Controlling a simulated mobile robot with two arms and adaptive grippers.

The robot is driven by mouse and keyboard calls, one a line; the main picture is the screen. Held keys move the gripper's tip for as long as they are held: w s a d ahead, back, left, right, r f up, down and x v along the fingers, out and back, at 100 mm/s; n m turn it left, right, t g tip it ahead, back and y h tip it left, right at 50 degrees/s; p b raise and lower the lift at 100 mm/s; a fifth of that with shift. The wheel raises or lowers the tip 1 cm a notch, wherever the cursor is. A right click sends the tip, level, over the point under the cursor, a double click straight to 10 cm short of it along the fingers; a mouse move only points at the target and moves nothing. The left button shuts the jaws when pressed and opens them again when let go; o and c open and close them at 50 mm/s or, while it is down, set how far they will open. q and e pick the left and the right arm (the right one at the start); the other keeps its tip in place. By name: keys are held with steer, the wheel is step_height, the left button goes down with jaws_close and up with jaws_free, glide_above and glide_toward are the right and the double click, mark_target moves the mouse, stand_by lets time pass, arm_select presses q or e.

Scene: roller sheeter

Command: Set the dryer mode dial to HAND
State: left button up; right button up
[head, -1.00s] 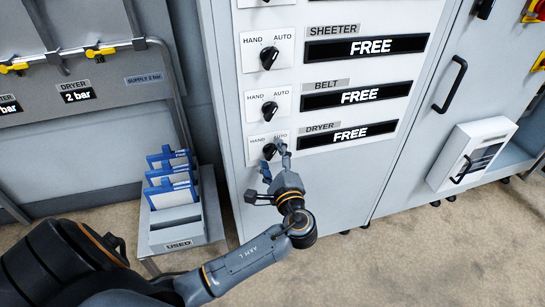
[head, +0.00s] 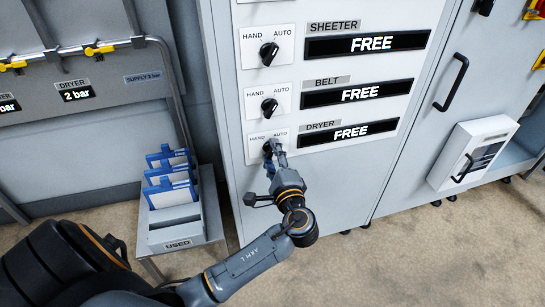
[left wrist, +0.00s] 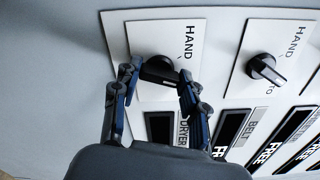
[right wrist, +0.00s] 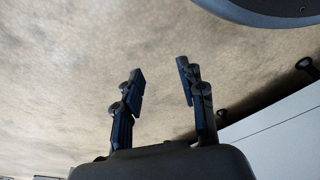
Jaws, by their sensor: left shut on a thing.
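The dryer mode dial (head: 267,148) is a black knob on a white plate marked HAND and AUTO, lowest of the dials on the grey cabinet. My left gripper (head: 273,148) is at this dial, its arm reaching up from below, and partly covers it. In the left wrist view the fingers (left wrist: 158,82) are closed on both sides of the black dial knob (left wrist: 159,69). HAND shows beside it; AUTO is hidden there. I cannot tell its exact pointing. My right gripper (right wrist: 158,85) is open and empty above the floor.
The belt dial (head: 269,106) and sheeter dial (head: 268,54) sit above, both turned toward AUTO. The dryer display (head: 350,133) reads FREE. A USED rack (head: 178,238) with blue-framed panels stands left of the cabinet. A door handle (head: 450,83) is to the right.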

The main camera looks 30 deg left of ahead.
arm_select(q)
steer(key=n+b, duration=0.1)
steer(key=n, duration=0.1)
steer(key=n+b, duration=0.2)
steer(key=shift+f, duration=0.3)
steer(key=n+b, duration=0.3)
steer(key=n, duration=0.1)
steer(key=shift+r+n+b, duration=0.15)
steer(key=shift+n+b, duration=0.55)
steer(key=shift+n, duration=0.2)
arm_select(e)
step_height(320, 180, up, 18)
steer(key=w+t, duration=0.1)
steer(key=shift+w+d, duration=0.1)
arm_select(q)
steer(key=o, duration=1.1)
steer(key=shift+o, duration=0.2)
steer(key=shift+r, duration=0.1)
steer(key=v, duration=0.7)
steer(key=shift+s+d, duration=0.2)
